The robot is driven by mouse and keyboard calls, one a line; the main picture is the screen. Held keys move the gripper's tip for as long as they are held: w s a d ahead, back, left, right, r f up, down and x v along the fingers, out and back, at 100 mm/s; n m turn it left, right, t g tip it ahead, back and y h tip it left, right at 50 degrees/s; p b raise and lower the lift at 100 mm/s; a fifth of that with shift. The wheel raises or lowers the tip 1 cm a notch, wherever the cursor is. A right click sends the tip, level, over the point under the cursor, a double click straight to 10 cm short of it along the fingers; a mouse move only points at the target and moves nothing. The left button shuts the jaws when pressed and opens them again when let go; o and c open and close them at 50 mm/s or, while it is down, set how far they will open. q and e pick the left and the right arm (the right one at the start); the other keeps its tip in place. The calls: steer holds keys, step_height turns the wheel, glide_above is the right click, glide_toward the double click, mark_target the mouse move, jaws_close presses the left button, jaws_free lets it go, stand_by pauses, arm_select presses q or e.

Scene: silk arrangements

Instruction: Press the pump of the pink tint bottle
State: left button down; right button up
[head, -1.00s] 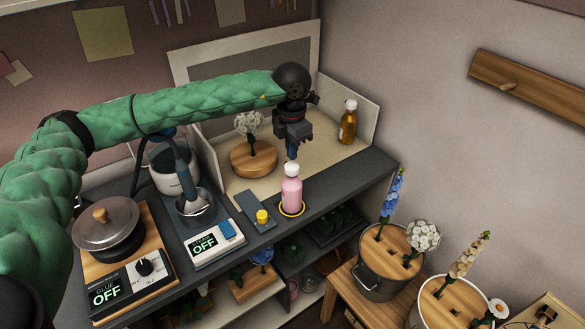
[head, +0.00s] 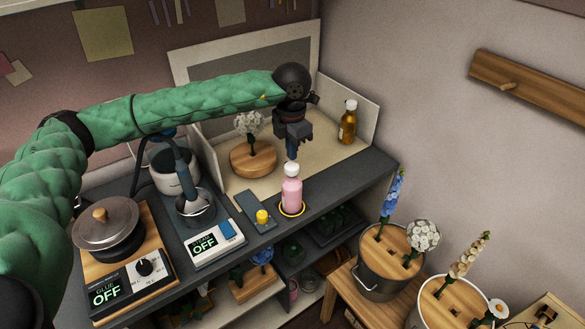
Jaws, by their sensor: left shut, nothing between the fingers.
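The pink tint bottle (head: 291,194) stands upright on a yellow-rimmed round spot (head: 299,212) near the front edge of the dark counter. Its white pump top (head: 291,170) faces up. My left gripper (head: 292,157) points straight down over the bottle, fingers shut with nothing between them. Its blue-grey fingertips are at the top of the white pump and look to touch it; a small gap cannot be ruled out. My right gripper is not in view.
A wooden disc with a white flower (head: 253,158) stands left of the gripper. An amber bottle (head: 348,124) stands behind right. Flower buckets (head: 380,274) stand lower right.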

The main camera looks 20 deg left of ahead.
mark_target(292, 165)
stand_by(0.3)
arm_select(q)
steer(key=shift+f, duration=0.15)
steer(key=shift+f+b, duration=0.35)
steer(key=shift+b, duration=0.2)
steer(key=shift+f+b, duration=1.2)
steer(key=shift+f, duration=0.05)
steer(key=shift+r, duration=3)
